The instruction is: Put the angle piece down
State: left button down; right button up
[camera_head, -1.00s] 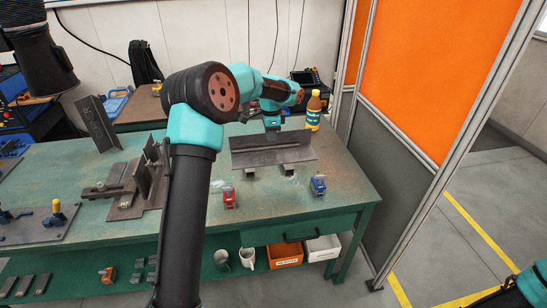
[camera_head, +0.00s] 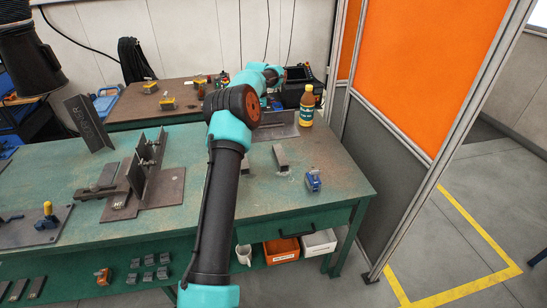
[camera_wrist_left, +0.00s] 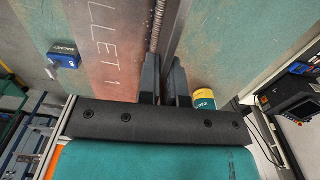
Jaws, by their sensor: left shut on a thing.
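The angle piece (camera_head: 283,124) is dark steel and is at the back right of the green table in the head view, partly hidden by my left arm. In the left wrist view the angle piece (camera_wrist_left: 108,35) shows a reddish-brown plate with the lettering "LLET 1" and an upright flange. My left gripper (camera_wrist_left: 166,75) is shut on that flange, one finger on each side. I cannot tell whether the piece touches the tabletop. My right gripper is out of view.
Two small steel blocks (camera_head: 283,157) stand bare in front of the piece. A yellow bottle (camera_head: 306,106) stands close at its right. Another angle (camera_head: 90,122) and a fixture plate (camera_head: 160,188) occupy the left. Orange screens (camera_head: 425,75) rise at right.

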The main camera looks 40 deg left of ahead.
pick_arm(q)
jog(key=shift+a+r, duration=0.2)
jog(key=shift+r, duration=0.05)
jog(key=shift+f, duration=0.15)
jog(key=shift+f, duration=2.4)
jog(key=shift+w+f, duration=0.1)
jog(key=shift+f, duration=2.35)
jog(key=shift+f, duration=0.6)
